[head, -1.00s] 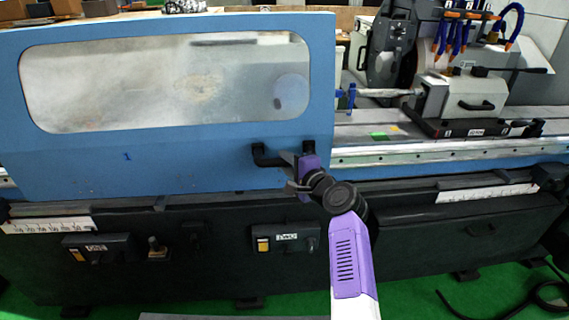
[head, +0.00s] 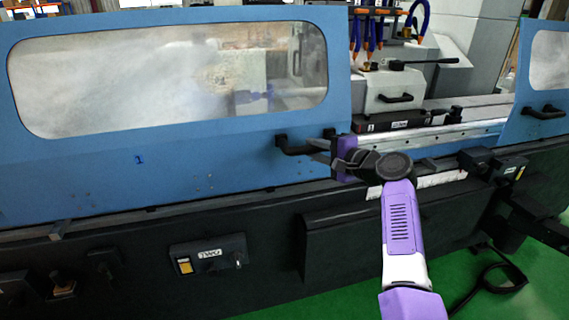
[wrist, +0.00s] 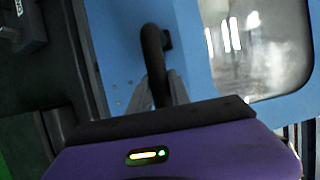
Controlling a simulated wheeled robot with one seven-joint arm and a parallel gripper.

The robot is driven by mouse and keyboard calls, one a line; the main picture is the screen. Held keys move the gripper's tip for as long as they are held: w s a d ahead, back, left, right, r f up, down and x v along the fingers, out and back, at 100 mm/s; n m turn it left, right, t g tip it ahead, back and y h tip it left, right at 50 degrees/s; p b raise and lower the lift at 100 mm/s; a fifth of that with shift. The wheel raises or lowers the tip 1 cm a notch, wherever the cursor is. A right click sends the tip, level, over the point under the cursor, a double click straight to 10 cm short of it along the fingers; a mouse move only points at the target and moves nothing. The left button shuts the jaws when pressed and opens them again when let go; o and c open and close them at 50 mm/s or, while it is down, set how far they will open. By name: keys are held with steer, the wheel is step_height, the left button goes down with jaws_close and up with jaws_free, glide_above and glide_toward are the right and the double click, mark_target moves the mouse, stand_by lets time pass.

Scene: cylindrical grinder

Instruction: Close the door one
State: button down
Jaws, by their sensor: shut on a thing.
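Door one (head: 215,160) is a blue sliding panel with a long window and a small "1" on it, at the left and middle of the head view. Its black handle (head: 292,147) is a bar near the door's lower right corner. My gripper (head: 318,150) reaches the handle from the right, and its fingers are shut on it. In the wrist view the dark handle (wrist: 154,65) passes between the fingers, against the blue door (wrist: 115,45). The fingertips are partly hidden behind the handle.
A second blue door (head: 516,125) with a handle stands at the right edge. Between the doors is an opening showing a grey machine head (head: 393,90) and a rail. A control box (head: 208,254) sits on the dark machine front. Green floor (head: 330,300) is free in front.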

steer(key=d, duration=0.1)
steer(key=w+d+b, duration=0.1)
steer(key=d, duration=0.3)
steer(key=shift+w+d+f+b, duration=0.2)
steer(key=shift+w+b, duration=0.05)
steer(key=shift+b, duration=0.15)
steer(key=shift+w+d+r, duration=0.1)
steer(key=shift+d, duration=0.2)
steer(key=shift+d, duration=0.1)
steer(key=c, duration=1.2)
jaws_free()
steer(key=shift+r, duration=0.1)
steer(key=v, duration=0.7)
steer(key=shift+s+d, duration=0.2)
steer(key=shift+s, duration=0.05)
